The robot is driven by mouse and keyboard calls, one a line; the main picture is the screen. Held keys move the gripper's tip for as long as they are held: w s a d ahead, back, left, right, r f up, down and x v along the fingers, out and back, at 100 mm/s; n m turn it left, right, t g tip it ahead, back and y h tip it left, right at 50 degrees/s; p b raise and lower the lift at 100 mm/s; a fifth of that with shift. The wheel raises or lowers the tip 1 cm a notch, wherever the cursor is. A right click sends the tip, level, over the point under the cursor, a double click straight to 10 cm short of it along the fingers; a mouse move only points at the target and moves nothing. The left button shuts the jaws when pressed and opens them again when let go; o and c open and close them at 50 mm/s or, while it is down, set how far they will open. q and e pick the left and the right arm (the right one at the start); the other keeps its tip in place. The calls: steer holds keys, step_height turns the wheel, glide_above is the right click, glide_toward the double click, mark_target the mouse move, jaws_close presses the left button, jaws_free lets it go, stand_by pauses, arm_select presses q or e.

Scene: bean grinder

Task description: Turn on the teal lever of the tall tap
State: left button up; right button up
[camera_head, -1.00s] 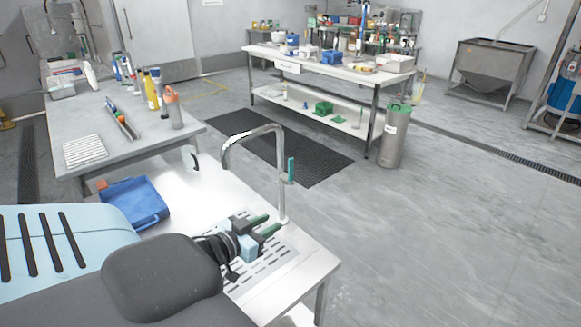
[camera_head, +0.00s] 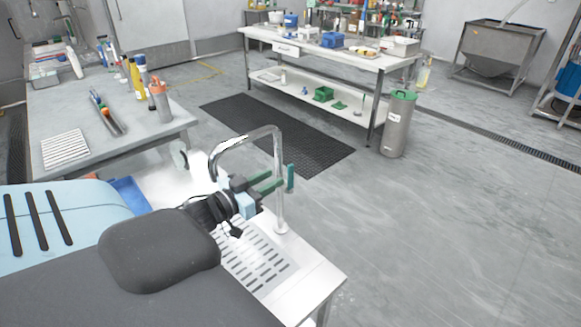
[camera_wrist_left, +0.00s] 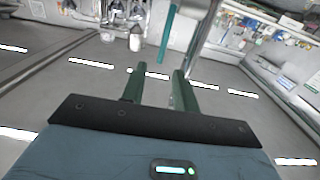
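The tall tap (camera_head: 245,137) is a chrome arch over the steel sink unit, its post at the right. Its teal lever (camera_head: 290,178) stands upright on the right side of the post. My left gripper (camera_head: 276,179) has dark green fingers and is open, with its tips close to the post and lever. In the left wrist view the open fingers (camera_wrist_left: 159,70) have nothing between them. The teal lever (camera_wrist_left: 168,35) shows just past the tips, and the tap's pipe (camera_wrist_left: 203,38) is to its right. Whether anything touches is unclear. My right gripper is out of view.
A slotted drain panel (camera_head: 258,262) lies below the gripper. A blue tray (camera_head: 130,195) is partly hidden behind my arm. A side table (camera_head: 95,150) with bottles stands at the left. Open floor (camera_head: 430,230) lies right of the tap.

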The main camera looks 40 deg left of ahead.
mark_target(288, 169)
arm_select(q)
steer(key=shift+w+d, duration=0.15)
steer(key=shift+w, duration=1.75)
steer(key=shift+w+d, duration=0.1)
steer(key=shift+w, duration=1.8)
jaws_close()
